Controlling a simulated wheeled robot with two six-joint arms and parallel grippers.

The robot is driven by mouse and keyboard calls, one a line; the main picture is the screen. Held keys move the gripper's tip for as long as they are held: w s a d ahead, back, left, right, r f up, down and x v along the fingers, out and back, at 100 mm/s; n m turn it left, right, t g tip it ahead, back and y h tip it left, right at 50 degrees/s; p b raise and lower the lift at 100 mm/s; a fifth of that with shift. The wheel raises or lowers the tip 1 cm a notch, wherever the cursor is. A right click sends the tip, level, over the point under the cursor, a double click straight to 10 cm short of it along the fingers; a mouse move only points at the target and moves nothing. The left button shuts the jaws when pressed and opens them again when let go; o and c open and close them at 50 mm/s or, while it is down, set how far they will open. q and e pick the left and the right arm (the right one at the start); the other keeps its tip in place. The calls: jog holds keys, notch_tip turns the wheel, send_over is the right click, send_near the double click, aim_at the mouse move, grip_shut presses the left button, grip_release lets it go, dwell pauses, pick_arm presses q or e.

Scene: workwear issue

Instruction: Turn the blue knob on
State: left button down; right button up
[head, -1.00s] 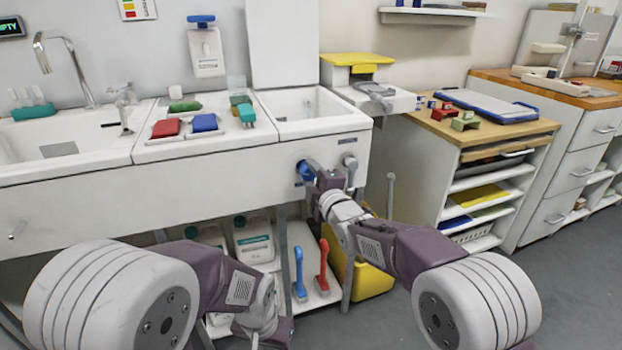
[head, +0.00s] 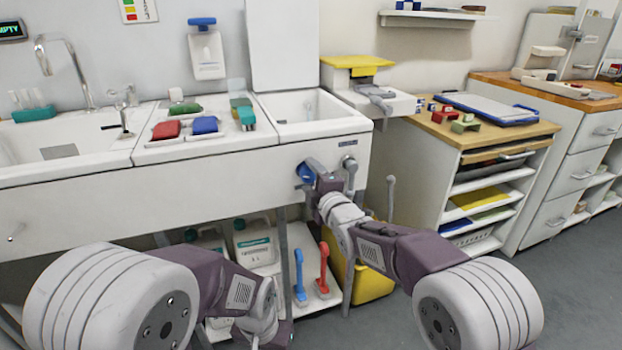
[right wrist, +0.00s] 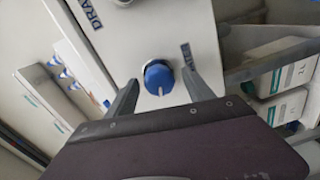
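The blue knob (head: 303,173) sits on the white front panel of the sink unit, below the right-hand basin. In the right wrist view the blue knob (right wrist: 158,76) has a pale pointer mark, and a partly hidden label ends in "TER". My right gripper (head: 331,166) is at the panel in front of it. In the right wrist view its two fingers (right wrist: 160,95) are spread, one on each side of the knob, with gaps visible. I cannot tell how deep they reach around it. My left gripper (head: 272,332) is low at the bottom edge; its fingers cannot be made out.
A label starting "DRA" (right wrist: 88,14) is on the same panel. Red and blue brushes (head: 322,270) and white jugs (head: 254,240) stand below the sink. A yellow bin (head: 372,282) is behind my right arm. A shelf cabinet (head: 435,175) stands to the right.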

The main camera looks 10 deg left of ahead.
jog(key=p+v, duration=0.1)
jog(key=v, duration=0.8)
jog(key=shift+p, duration=0.4)
